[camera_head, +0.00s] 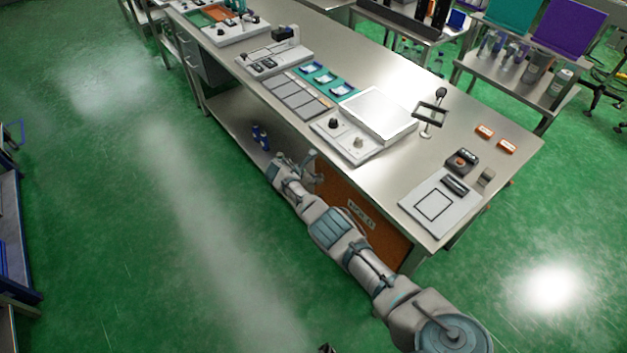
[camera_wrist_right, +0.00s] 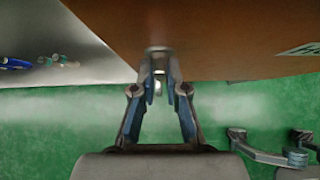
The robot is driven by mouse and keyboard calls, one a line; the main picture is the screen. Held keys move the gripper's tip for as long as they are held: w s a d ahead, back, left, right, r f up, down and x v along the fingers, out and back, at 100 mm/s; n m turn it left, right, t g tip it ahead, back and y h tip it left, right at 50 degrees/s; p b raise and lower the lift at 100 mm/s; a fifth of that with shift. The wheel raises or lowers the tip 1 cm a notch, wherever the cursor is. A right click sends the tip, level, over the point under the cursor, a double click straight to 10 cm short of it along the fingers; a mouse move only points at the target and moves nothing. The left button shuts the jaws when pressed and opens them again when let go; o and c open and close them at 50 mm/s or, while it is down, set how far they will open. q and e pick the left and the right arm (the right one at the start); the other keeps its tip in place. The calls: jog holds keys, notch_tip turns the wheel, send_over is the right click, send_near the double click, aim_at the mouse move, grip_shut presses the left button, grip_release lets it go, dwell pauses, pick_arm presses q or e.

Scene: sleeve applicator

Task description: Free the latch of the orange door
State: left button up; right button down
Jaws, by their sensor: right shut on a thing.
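The orange door (camera_head: 386,222) closes the near-right end of the space below the long bench, with a pale label on its front. In the right wrist view the door (camera_wrist_right: 220,40) fills the upper part. My right gripper (camera_head: 311,164) is at the door's left edge. In the wrist view its fingertips (camera_wrist_right: 160,75) are close together on a small metal piece at the door's lower edge, probably the latch; the fingers hide most of it. I cannot tell whether the latch is free. The door looks closed. My left gripper does not show clearly.
The steel bench (camera_head: 505,150) stands above the door, carrying panels and small devices. Blue bottles (camera_head: 260,137) stand on the open lower shelf left of the door; they also show in the wrist view (camera_wrist_right: 15,63). The green floor (camera_head: 150,240) before the bench is clear.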

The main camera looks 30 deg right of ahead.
jog(key=shift+w+d+r, duration=0.1)
jog(key=shift+d+r, duration=0.05)
jog(key=shift+d, duration=0.05)
jog(key=c, duration=1.4)
grip_release()
jog(key=shift+o, duration=1)
jog(key=shift+w+d+f, duration=0.1)
jog(key=shift+f, duration=0.15)
jog(key=v, duration=1.2)
jog(key=shift+f, duration=0.15)
